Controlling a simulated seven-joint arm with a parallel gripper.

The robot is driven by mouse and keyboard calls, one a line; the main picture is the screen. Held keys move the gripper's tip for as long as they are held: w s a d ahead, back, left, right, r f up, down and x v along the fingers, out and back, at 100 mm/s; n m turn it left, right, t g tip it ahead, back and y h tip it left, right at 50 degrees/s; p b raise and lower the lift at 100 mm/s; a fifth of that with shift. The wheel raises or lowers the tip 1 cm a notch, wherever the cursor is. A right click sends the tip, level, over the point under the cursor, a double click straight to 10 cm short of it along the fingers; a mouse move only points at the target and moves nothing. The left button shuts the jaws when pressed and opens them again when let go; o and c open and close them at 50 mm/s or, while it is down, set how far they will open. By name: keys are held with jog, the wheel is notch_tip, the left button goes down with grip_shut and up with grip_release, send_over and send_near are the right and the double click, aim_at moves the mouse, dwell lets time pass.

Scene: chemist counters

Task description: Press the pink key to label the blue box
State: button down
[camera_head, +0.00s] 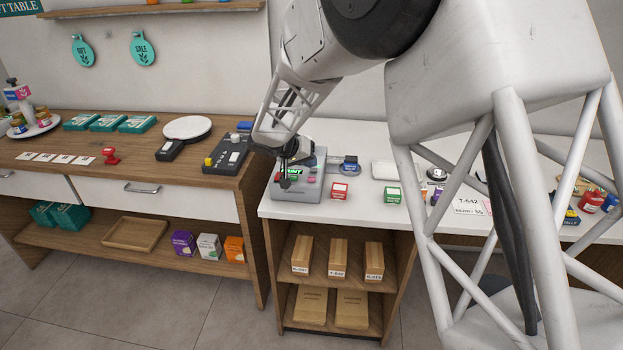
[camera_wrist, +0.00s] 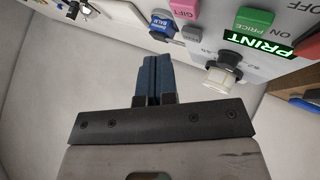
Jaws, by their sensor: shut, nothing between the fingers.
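The grey labelling machine (camera_head: 312,191) stands at the left end of the white counter, with coloured keys and a lit PRINT screen (camera_head: 292,172). The pink key (camera_head: 311,180) is on its right side; in the wrist view a pink key marked GIFT (camera_wrist: 185,8) shows at the top edge. Contact cannot be told.
A red box (camera_head: 339,191) and a green box (camera_head: 392,195) stand on the counter to the right. A dark keypad device (camera_head: 226,155) is on the wooden table at left.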

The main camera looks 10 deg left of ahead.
aim_at(311, 178)
jog(key=shift+r, duration=1.5)
jog(key=shift+s+d+r, duration=0.15)
jog(key=shift+d, duration=0.05)
jog(key=s+d+r+g+y, duration=0.1)
jog(key=s+d+r, duration=0.3)
jog(key=s+d, duration=0.3)
jog(key=s+d+r+g+y, duration=0.1)
jog(key=s+d+r, duration=0.2)
jog(key=s+d, duration=0.35)
jog(key=s+d+r+g, duration=0.2)
jog(key=s+d+r, duration=0.2)
jog(key=s+d, duration=0.3)
jog(key=s+d+y, duration=0.2)
jog(key=s+d, duration=0.2)
jog(key=s, duration=0.8)
jog(key=s+d+f+y, duration=0.1)
jog(key=s+d, duration=0.4)
jog(key=s, duration=0.8)
jog(key=shift+s+y, duration=0.3)
jog(key=shift+y, duration=0.5)
